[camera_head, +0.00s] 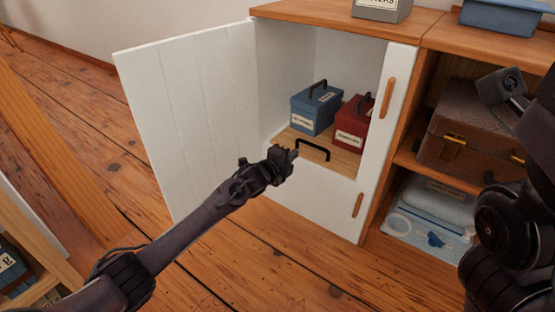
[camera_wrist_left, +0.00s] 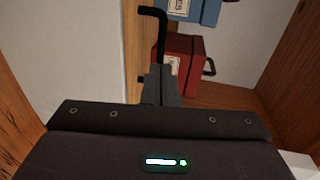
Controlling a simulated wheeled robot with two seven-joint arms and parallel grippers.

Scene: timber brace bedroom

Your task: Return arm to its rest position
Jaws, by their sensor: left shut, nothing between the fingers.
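My left arm reaches in from the lower left in the head view. Its gripper (camera_head: 284,158) is shut and empty, just in front of the open white cabinet, close to a black handle (camera_head: 313,147) at the front of the cabinet's wooden shelf. In the left wrist view the closed fingers (camera_wrist_left: 160,84) point toward the shelf, and the black handle (camera_wrist_left: 159,38) shows beside them. I cannot tell whether they touch it. My right arm (camera_head: 508,215) shows at the right edge; its gripper is not clearly seen.
The white door (camera_head: 190,110) stands wide open at left. A blue box (camera_head: 316,108) and a red box (camera_head: 351,124) stand inside the cabinet. A brown case (camera_head: 468,130) sits on the right-hand shelf. Wooden floor (camera_head: 255,270) is clear in front.

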